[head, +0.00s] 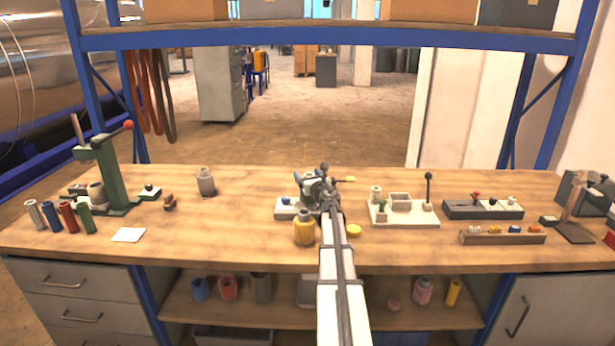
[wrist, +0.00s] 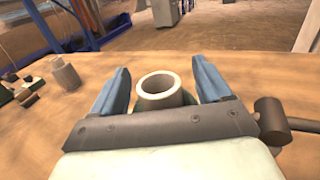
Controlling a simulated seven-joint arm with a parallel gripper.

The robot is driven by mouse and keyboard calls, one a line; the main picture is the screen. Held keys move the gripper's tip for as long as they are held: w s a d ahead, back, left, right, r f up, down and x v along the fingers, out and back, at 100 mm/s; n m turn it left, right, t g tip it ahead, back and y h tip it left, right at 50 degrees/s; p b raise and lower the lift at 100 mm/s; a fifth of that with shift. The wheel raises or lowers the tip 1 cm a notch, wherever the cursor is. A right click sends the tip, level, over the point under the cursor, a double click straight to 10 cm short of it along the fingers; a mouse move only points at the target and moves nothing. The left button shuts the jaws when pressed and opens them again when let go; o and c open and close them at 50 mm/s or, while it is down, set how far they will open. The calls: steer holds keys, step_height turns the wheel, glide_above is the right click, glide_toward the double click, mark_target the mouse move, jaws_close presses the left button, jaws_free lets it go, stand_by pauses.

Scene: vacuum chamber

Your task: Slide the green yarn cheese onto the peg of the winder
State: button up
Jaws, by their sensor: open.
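My gripper (head: 309,183) is open over the middle of the bench; its blue fingers show in the wrist view (wrist: 158,88). A pale hollow cylinder (wrist: 163,87) stands upright between them, with some green low around it, partly hidden by the gripper body. Gaps show on both sides of it. I cannot tell whether this is the green yarn cheese. A green cylinder (head: 86,217) stands at the bench's far left. No winder peg can be made out for certain; my arm covers part of the middle of the bench.
A yellow jar (head: 304,228) and a yellow disc (head: 354,231) stand close to my arm. A green stand (head: 113,175) is at left, a white base (head: 410,217) with a knobbed post at right. A grey jar (head: 206,182) stands behind. The bench between jar and gripper is clear.

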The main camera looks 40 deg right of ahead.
steer(key=v, duration=1.3)
steer(key=shift+s, duration=0.15)
steer(key=shift+a, duration=0.1)
